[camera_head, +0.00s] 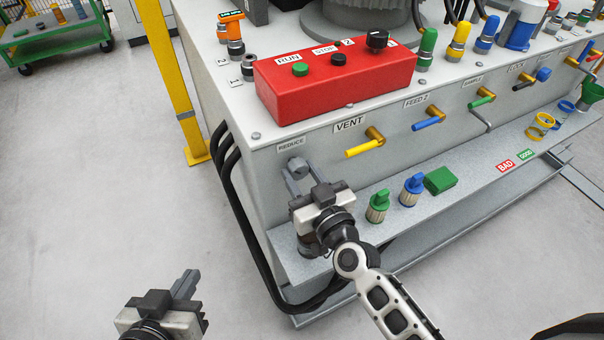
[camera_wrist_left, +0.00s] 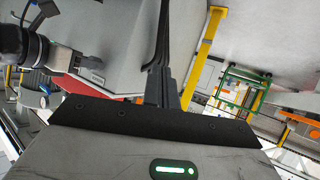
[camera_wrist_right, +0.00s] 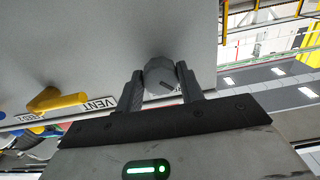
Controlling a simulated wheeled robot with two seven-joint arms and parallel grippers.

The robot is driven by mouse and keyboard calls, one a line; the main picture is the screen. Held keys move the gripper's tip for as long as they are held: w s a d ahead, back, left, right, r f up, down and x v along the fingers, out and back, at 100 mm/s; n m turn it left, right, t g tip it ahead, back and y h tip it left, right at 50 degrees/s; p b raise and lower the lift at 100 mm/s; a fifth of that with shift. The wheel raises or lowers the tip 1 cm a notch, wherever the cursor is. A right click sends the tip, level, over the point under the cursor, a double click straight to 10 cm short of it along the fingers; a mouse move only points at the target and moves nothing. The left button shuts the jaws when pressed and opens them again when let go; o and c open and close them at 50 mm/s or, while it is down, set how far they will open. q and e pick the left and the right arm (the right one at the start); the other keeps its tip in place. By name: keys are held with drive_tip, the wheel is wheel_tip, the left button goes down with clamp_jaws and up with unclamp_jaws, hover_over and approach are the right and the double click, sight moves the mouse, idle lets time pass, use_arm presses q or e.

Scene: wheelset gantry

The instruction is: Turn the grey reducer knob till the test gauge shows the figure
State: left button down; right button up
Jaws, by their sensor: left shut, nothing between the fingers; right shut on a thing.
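The grey reducer knob (camera_head: 297,166) is on the front panel under the REDUCE label (camera_head: 291,144). My right gripper (camera_head: 299,178) is shut on it. In the right wrist view the knob (camera_wrist_right: 160,76) sits between the two fingers, with a dark line on its face. My left gripper (camera_head: 189,280) is low at the left, over the floor and away from the panel. Its fingers are together and empty, as the left wrist view (camera_wrist_left: 168,78) also shows. I cannot make out a test gauge reading in any view.
A yellow VENT lever (camera_head: 362,149) is right of the knob. A red control box (camera_head: 335,82) stands above. Black hoses (camera_head: 236,185) run down the left side.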

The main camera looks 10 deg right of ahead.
drive_tip(key=shift+m+p, duration=0.3)
drive_tip(key=shift+m, duration=0.7)
drive_tip(key=m, duration=0.3)
drive_tip(key=shift+r+m+p, duration=0.1)
drive_tip(key=shift+m+p, duration=0.2)
drive_tip(key=shift+p, duration=0.05)
drive_tip(key=m, duration=0.4)
drive_tip(key=shift+a+m, duration=0.1)
drive_tip(key=shift+m, duration=0.2)
drive_tip(key=m, duration=0.5)
use_arm(q)
drive_tip(key=shift+r, duration=0.15)
use_arm(e)
drive_tip(key=shift+m, duration=2.1)
